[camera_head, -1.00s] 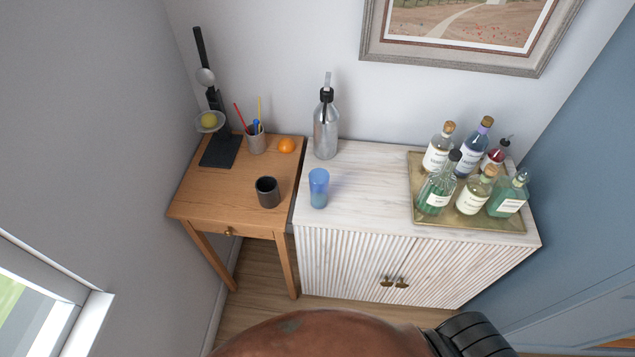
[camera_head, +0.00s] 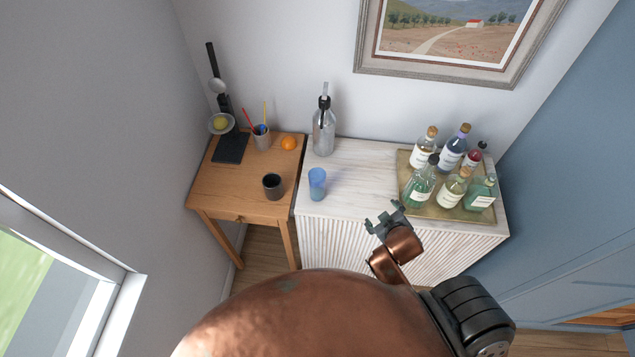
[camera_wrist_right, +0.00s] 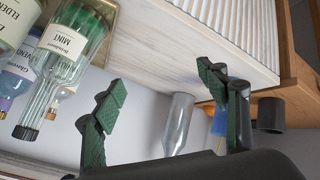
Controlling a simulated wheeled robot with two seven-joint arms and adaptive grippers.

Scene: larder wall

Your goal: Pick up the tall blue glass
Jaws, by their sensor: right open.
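The tall blue glass (camera_head: 317,184) stands upright on the white cabinet top (camera_head: 350,170), near its left edge. My right gripper (camera_head: 384,216) is open and empty, to the right of the glass and nearer to me, by the cabinet's front edge. It is apart from the glass. In the right wrist view the glass (camera_wrist_right: 219,123) shows partly hidden behind one finger of the open gripper (camera_wrist_right: 162,88). My left gripper is out of view.
A silver bottle (camera_head: 324,130) stands behind the glass. A brass tray (camera_head: 425,208) with several bottles is on the right. The wooden table (camera_head: 225,187) on the left holds a black cup (camera_head: 272,187), an orange (camera_head: 289,143) and a pencil pot (camera_head: 262,138). The cabinet top between glass and tray is clear.

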